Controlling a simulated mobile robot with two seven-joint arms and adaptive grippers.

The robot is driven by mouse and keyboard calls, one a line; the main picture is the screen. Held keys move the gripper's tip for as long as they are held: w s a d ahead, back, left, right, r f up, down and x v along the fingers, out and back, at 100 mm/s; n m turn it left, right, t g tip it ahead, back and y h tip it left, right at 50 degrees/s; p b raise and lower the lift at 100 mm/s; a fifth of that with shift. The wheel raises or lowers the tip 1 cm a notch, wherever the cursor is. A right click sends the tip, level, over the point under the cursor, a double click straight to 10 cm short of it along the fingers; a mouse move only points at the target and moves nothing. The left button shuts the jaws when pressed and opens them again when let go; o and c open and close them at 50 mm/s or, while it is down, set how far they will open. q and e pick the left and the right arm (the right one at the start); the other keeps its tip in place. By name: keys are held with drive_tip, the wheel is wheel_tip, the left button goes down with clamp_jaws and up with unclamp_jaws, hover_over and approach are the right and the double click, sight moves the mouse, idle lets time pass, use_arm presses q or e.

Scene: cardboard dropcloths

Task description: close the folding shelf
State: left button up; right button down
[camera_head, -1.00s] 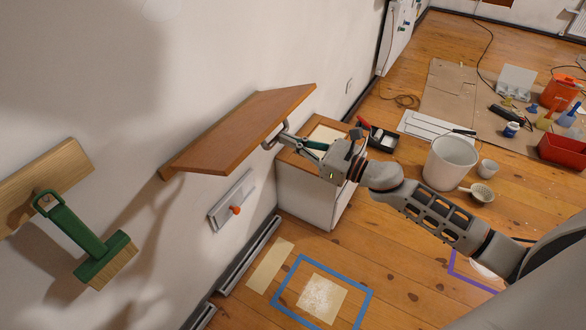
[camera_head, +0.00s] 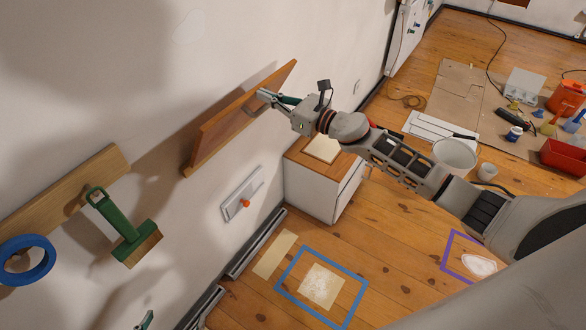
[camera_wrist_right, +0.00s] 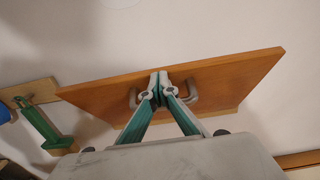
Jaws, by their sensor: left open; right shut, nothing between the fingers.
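The folding shelf (camera_head: 232,120) is a brown wooden board on the white wall, now steeply raised with its broad face towards me. Whether it lies flat on the wall I cannot tell. It fills the middle of the right wrist view (camera_wrist_right: 225,85). My right gripper (camera_head: 262,99) is shut and empty. Its fingertips are at the board's face, seemingly touching it, and also show in the right wrist view (camera_wrist_right: 158,84). They hide part of the face. Only a tip of my left gripper (camera_head: 145,319) shows at the bottom edge, well below the shelf.
A green brush (camera_head: 124,230) and a blue tape roll (camera_head: 27,259) are by a wooden rail (camera_head: 65,195) at left. A white cabinet (camera_head: 322,185) stands below right of the shelf. A bucket (camera_head: 455,155) and paint supplies lie on the floor at right.

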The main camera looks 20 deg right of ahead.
sight(256, 88)
drive_tip(key=w+a+r, duration=0.2)
drive_tip(key=shift+w+a+r, duration=0.1)
drive_tip(key=shift+w+r, duration=0.05)
drive_tip(key=shift+w, duration=0.2)
use_arm(q)
drive_tip(key=shift+w+r, duration=0.15)
drive_tip(key=shift+r, duration=0.4)
use_arm(e)
drive_tip(key=shift+w+a+r, duration=0.25)
drive_tip(key=shift+w+a, duration=0.1)
drive_tip(key=shift+w, duration=0.15)
drive_tip(key=shift+w+a+r, duration=0.2)
drive_tip(key=shift+w+a, duration=0.15)
drive_tip(key=shift+w, duration=0.1)
drive_tip(key=shift+w+a+r, duration=0.2)
drive_tip(key=shift+w+a, duration=0.15)
drive_tip(key=shift+w, duration=0.15)
idle(0.7)
